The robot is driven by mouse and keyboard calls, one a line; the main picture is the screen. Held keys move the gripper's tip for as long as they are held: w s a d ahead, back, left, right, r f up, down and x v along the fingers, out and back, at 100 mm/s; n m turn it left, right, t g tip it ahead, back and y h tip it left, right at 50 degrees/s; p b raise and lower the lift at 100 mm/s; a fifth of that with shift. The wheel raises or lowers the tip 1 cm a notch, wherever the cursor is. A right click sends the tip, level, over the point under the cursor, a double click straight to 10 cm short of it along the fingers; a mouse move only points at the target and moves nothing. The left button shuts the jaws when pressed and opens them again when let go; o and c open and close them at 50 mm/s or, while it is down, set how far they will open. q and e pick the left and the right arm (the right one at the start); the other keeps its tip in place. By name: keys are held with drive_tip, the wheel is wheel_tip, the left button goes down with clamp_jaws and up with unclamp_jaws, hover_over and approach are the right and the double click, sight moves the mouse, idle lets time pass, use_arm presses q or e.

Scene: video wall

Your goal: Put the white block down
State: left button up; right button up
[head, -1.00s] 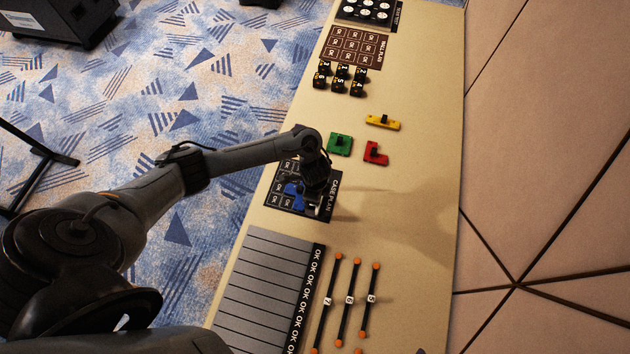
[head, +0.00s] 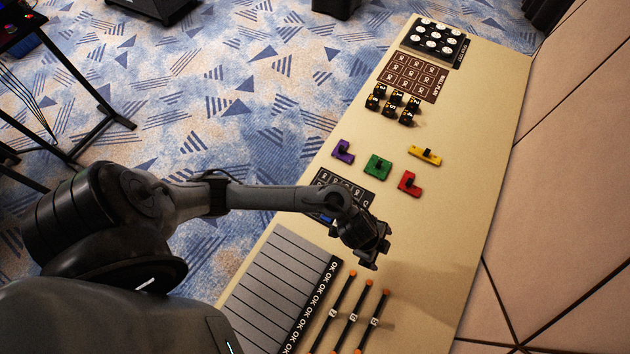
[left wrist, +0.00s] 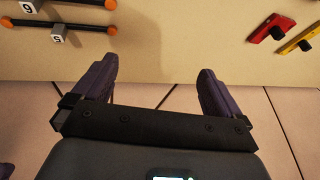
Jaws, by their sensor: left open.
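My left gripper (head: 370,262) is open and empty, over the tan tabletop to the right of the dark case plan board (head: 362,194). In the left wrist view its two purple fingers (left wrist: 155,76) stand wide apart with only bare surface between them. I cannot make out a white block in the current views; my arm covers part of the board. A bit of a blue piece (head: 326,218) shows on the board beside my arm.
Purple (head: 343,151), green (head: 377,167), red (head: 409,184) and yellow (head: 425,156) pieces lie beyond the board. Several numbered black blocks (head: 396,105) stand farther back. A grey lined panel (head: 275,285) and orange-tipped rods (head: 351,314) lie at the near end. The table's right side is clear.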

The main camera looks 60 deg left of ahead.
use_arm(q)
drive_tip(key=s+a+r+n+y, duration=0.1)
drive_tip(key=s+a+r+n, duration=0.3)
drive_tip(key=s, duration=0.3)
drive_tip(key=s+a+r+n+y, duration=0.1)
drive_tip(key=s+a+r+n, duration=0.4)
drive_tip(key=s+a, duration=0.2)
drive_tip(key=shift+a+n+g+y, duration=0.2)
drive_tip(key=shift+n+g+y, duration=0.2)
drive_tip(key=shift+r, duration=0.15)
